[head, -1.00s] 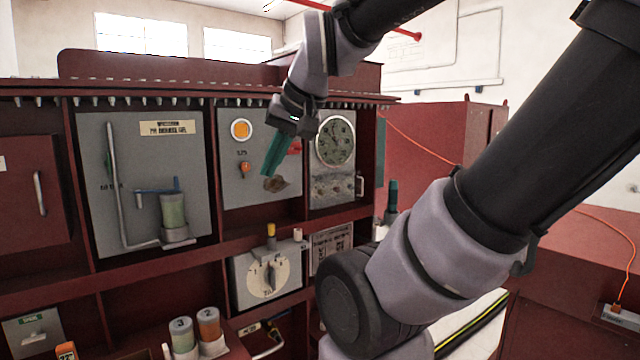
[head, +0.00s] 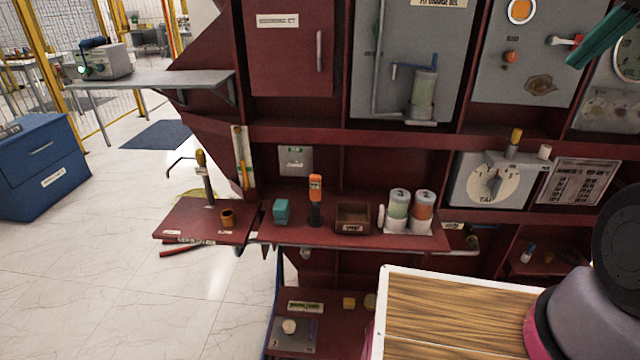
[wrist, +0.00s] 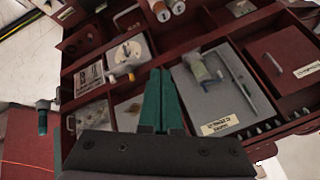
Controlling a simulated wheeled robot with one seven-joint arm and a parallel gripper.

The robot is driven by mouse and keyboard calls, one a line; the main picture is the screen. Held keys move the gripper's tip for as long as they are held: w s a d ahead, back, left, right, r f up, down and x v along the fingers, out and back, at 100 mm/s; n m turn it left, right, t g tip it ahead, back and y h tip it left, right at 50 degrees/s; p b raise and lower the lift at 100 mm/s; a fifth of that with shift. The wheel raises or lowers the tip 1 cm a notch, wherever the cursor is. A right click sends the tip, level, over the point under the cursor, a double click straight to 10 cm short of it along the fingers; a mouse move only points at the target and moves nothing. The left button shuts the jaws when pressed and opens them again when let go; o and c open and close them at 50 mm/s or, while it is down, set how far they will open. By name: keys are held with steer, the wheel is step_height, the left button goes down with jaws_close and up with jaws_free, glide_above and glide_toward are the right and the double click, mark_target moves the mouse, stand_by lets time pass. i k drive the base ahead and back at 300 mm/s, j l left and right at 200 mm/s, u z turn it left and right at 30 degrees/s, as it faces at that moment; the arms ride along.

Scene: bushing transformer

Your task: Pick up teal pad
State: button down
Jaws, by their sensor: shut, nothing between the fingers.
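The teal pad (head: 282,211) is a small teal block on the dark red shelf (head: 345,234), left of an orange-topped device. In the head view my gripper (head: 572,62) shows only as teal fingers at the upper right edge, in front of the grey panel and far from the pad. In the wrist view my gripper (wrist: 161,72) has its two teal fingers together and empty, over the cabinet front. I cannot make out the pad in the wrist view.
Beside the pad stand the orange-topped device (head: 315,200), a small brown bin (head: 352,217) and numbered cylinders (head: 398,210). A side shelf with an orange-brown cup (head: 227,217) is left. A wooden-topped surface (head: 450,315) lies in front. Open floor is at left.

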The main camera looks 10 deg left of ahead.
mark_target(281, 207)
steer(key=j+u, duration=0.15)
steer(key=j, duration=0.35)
steer(key=i+j+u, duration=0.2)
steer(key=j, duration=0.3)
steer(key=j+u, duration=0.15)
steer(key=j, duration=0.35)
steer(key=i+j+u, duration=0.15)
steer(key=j, duration=0.35)
